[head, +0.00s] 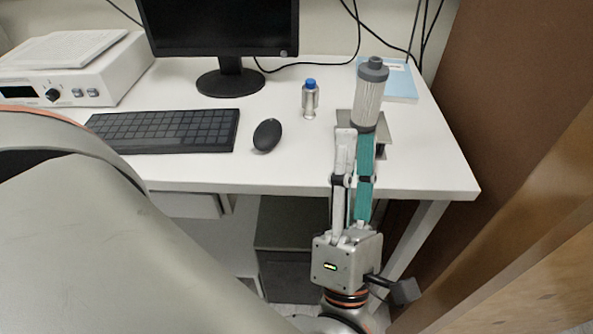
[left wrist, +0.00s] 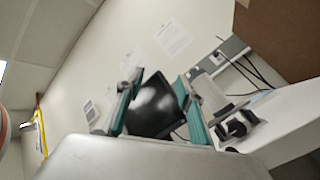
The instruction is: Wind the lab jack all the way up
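The lab jack (head: 387,136) stands near the right front of the desk, with a grey plate on top. A clear-walled cylindrical filter with grey ends (head: 368,98) stands upright over it. My left gripper (head: 354,133) is in front of the jack, its fingers pointing away from me and overlapping the jack in the picture. They hide much of its front, so I cannot tell whether they touch it. In the left wrist view the fingers (left wrist: 160,95) are apart with nothing held between them. My right gripper is not in view.
A small bottle with a blue cap (head: 310,98) and a mouse (head: 267,135) lie left of the jack. A keyboard (head: 165,131), monitor (head: 222,25) and white instrument (head: 75,80) are further left. A blue booklet (head: 401,82) lies behind the jack. A brown panel (head: 510,110) rises at right.

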